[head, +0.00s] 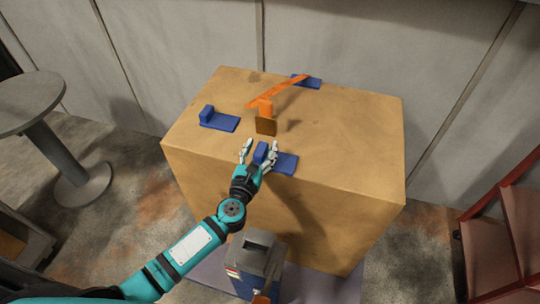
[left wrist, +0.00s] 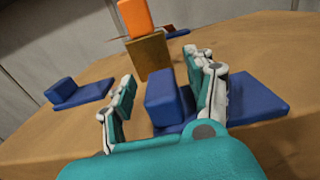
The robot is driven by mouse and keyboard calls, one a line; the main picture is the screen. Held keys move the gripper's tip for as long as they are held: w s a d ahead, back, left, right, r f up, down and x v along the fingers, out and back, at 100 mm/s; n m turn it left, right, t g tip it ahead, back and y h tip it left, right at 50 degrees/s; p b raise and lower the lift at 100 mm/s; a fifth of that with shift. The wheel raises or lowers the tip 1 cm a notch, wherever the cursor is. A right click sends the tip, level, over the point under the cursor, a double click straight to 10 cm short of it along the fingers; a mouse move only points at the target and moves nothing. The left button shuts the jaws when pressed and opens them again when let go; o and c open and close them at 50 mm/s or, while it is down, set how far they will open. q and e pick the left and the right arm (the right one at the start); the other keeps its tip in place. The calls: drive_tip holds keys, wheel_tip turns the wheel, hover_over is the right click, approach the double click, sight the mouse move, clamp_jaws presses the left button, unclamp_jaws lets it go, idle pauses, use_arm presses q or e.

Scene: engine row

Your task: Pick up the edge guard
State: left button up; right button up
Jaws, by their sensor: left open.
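A blue L-shaped piece, which I take for the edge guard (head: 287,163), lies near the front edge of the box top. It has a flat plate and a raised block at its left end. My left gripper (head: 259,152) is open at this block. In the left wrist view, the raised block (left wrist: 166,98) of the guard stands between the two open fingers of the left gripper (left wrist: 168,92), with a gap visible on its left; contact on the right is unclear. The plate extends right, partly hidden behind the right finger. My right gripper is not in view.
Two similar blue pieces lie on the large tan box (head: 350,120), one at left (head: 219,120), one at back (head: 307,82). An orange bar (head: 278,91) and a brown block (head: 265,126) stand between. A round grey table (head: 28,100) is at left, a red rack (head: 505,235) at right.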

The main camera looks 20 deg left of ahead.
use_arm(q)
drive_tip(key=shift+w, duration=0.35)
clamp_jaws()
